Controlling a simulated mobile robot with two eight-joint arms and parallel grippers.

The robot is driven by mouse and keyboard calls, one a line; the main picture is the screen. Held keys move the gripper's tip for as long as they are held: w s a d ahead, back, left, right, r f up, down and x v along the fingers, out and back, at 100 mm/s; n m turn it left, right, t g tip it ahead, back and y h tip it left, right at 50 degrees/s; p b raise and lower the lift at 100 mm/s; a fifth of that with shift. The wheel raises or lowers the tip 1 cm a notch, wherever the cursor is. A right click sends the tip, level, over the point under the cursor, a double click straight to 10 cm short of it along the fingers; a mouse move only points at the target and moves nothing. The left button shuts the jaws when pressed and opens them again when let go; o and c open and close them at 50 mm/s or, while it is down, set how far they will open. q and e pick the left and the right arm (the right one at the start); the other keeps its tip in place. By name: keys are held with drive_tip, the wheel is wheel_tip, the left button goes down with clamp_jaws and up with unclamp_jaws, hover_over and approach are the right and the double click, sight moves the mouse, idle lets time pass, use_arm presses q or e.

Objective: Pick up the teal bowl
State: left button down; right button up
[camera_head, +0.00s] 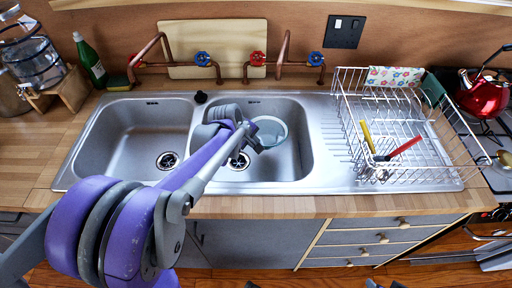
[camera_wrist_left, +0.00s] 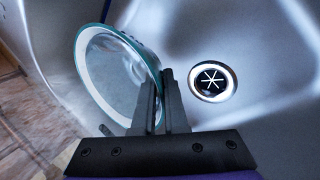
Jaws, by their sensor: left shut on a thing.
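The teal bowl (camera_head: 271,131) is in the right basin of the sink, seen past my left gripper (camera_head: 256,141). In the left wrist view the bowl (camera_wrist_left: 112,75) is tilted, with its pale inside and teal rim facing the camera. My left gripper (camera_wrist_left: 163,88) is shut on the bowl's rim at its lower right edge. The fingers hide that part of the rim. I cannot tell whether the bowl touches the basin.
The right basin (camera_head: 296,160) has a drain (camera_wrist_left: 212,77) beside the bowl. The left basin (camera_head: 130,140) is empty. Copper taps (camera_head: 203,59) stand behind the sink. A wire dish rack (camera_head: 440,158) stands to the right, and a green bottle (camera_head: 90,62) stands at the back left.

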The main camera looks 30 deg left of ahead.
use_arm(q)
drive_tip(key=shift+r, duration=1.2)
drive_tip(key=shift+r, duration=0.15)
